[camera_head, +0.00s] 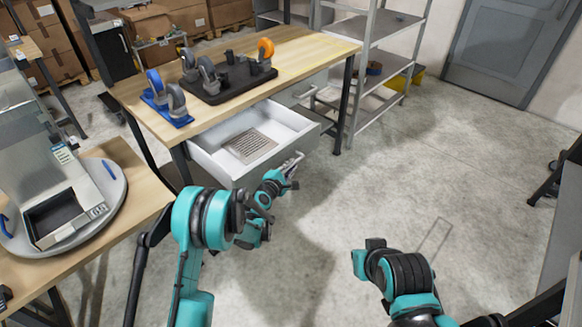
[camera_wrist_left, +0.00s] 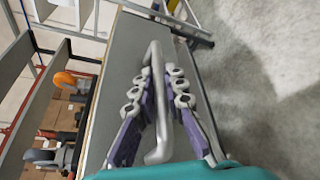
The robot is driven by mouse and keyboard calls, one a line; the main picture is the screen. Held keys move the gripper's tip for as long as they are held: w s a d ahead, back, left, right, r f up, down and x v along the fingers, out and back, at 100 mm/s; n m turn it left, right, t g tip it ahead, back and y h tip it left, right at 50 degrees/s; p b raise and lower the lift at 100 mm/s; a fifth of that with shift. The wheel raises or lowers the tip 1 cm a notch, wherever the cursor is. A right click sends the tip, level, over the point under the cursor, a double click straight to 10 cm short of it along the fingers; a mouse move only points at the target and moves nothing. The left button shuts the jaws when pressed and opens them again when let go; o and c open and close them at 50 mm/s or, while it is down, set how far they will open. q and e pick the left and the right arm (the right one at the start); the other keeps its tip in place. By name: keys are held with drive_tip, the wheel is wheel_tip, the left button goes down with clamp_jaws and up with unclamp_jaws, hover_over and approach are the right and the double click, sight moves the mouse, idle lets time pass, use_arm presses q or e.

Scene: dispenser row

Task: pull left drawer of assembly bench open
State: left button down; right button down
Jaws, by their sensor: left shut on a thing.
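The left drawer (camera_head: 212,152) of the wooden-topped assembly bench (camera_head: 318,50) stands well open. It is white inside with a grey front (camera_wrist_left: 118,75). My left gripper (camera_head: 288,172) is at the drawer front. In the left wrist view its two purple-backed fingers (camera_wrist_left: 157,85) lie on either side of the silver bar handle (camera_wrist_left: 158,142), shut on it. In the head view the gripper hides much of the handle.
A flat ribbed item (camera_head: 248,146) lies in the drawer. Casters stand on a black tray (camera_head: 232,84) and a blue tray (camera_head: 158,104) on the bench. A shut drawer is at right, beside a metal shelf (camera_head: 382,28). Floor (camera_head: 420,150) in front is clear.

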use_arm(q)
drive_tip(key=c, duration=1.6)
unclamp_jaws()
drive_tip(key=v, duration=1.2)
